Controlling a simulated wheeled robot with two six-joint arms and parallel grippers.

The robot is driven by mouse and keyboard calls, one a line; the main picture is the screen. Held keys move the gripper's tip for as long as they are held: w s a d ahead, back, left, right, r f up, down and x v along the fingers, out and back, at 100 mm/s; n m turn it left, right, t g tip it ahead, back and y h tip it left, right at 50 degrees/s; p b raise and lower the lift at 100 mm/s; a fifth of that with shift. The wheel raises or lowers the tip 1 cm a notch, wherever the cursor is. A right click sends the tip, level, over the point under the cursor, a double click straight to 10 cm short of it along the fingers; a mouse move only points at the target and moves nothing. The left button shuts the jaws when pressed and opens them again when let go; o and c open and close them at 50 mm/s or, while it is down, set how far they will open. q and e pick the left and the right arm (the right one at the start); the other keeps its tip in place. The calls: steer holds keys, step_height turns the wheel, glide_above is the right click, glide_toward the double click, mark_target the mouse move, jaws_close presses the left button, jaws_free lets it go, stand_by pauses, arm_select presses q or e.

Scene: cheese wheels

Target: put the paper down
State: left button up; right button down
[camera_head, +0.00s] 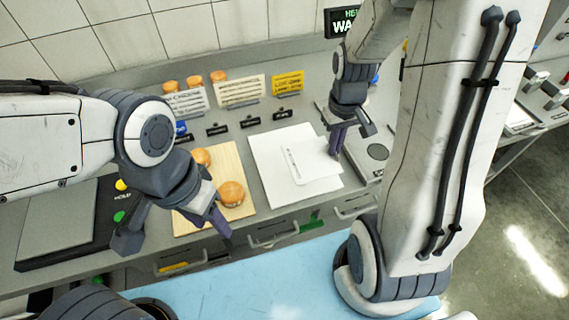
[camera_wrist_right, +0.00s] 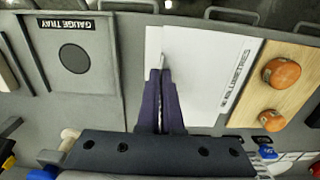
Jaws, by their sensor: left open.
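A small white paper (camera_head: 309,163) with faint print lies over a larger white sheet (camera_head: 268,160) on the grey counter. It also shows in the right wrist view (camera_wrist_right: 205,65), with print along one side. My right gripper (camera_head: 335,151) is at the paper's right edge, pointing down. In the wrist view its two purple fingers (camera_wrist_right: 161,72) are close together, with the paper's edge between their tips. Whether the paper is fully flat or slightly raised there I cannot tell. My left gripper (camera_head: 178,235) is open and empty, in front of the wooden board.
A wooden board (camera_head: 222,165) with two orange-brown cheese wheels (camera_head: 231,194) stands left of the sheet. A gauge tray (camera_wrist_right: 75,58) is on the paper's other side. Small signs (camera_head: 239,91) and more wheels line the back. Drawers run along the front edge.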

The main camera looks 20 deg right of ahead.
steer(key=s+d+b, duration=0.1)
steer(key=s+d, duration=0.1)
steer(key=s, duration=0.4)
steer(key=w+f, duration=0.2)
steer(key=w, duration=0.1)
steer(key=w+f+p, duration=0.1)
steer(key=w+f, duration=0.1)
steer(key=w, duration=0.2)
steer(key=w+a+f+p, duration=0.1)
steer(key=w, duration=0.3)
steer(key=shift+w+f, duration=0.2)
steer(key=shift+f, duration=0.2)
step_height(320, 180, down, 4)
steer(key=shift+r+p, duration=0.1)
steer(key=shift+p, duration=0.25)
arm_select(q)
steer(key=shift+r, duration=0.45)
arm_select(e)
steer(key=shift+w, duration=0.1)
steer(key=shift+f, duration=0.2)
